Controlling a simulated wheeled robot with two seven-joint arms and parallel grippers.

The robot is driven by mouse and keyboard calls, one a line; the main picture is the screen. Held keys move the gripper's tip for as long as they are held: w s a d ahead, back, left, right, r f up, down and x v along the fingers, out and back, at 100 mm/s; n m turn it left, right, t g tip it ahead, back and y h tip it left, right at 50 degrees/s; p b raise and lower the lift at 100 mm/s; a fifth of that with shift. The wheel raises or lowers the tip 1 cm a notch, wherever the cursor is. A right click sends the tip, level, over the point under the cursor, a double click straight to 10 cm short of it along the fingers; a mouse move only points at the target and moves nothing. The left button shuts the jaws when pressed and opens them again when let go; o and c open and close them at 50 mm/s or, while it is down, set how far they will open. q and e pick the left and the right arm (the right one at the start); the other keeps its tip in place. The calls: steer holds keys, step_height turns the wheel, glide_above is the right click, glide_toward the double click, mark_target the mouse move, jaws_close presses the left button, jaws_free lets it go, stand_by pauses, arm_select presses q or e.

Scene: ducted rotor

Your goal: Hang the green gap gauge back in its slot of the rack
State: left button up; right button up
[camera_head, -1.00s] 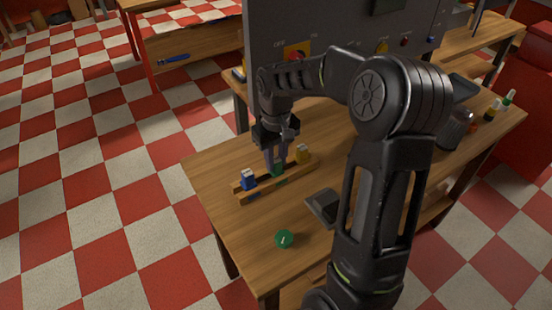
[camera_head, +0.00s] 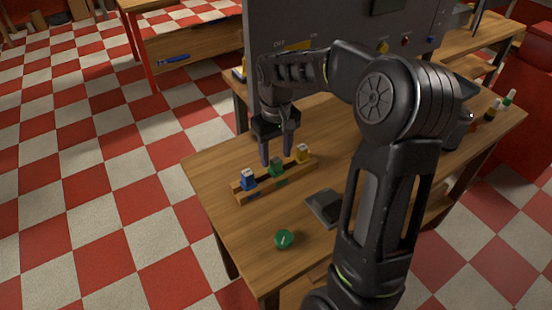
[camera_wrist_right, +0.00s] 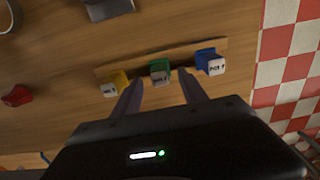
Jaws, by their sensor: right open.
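The green gap gauge (camera_head: 277,168) sits upright in the middle slot of the wooden rack (camera_head: 262,186), between the blue gauge (camera_head: 248,180) and the yellow gauge (camera_head: 302,153). The right wrist view also shows the green gauge (camera_wrist_right: 160,71), the rack (camera_wrist_right: 136,62), the blue gauge (camera_wrist_right: 210,62) and the yellow gauge (camera_wrist_right: 115,84). My right gripper (camera_head: 277,162) is open and empty above and just behind the green gauge, apart from it. Its two fingers also show in the right wrist view (camera_wrist_right: 161,92). My left gripper is not in view.
A round green piece (camera_head: 284,239) lies near the table's front edge. A dark block on a grey plate (camera_head: 324,205) is right of the rack. A tall grey panel (camera_head: 340,35) stands behind. Bare table top (camera_head: 215,165) lies left of the rack.

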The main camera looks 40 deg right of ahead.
steer(key=shift+r, duration=2.7)
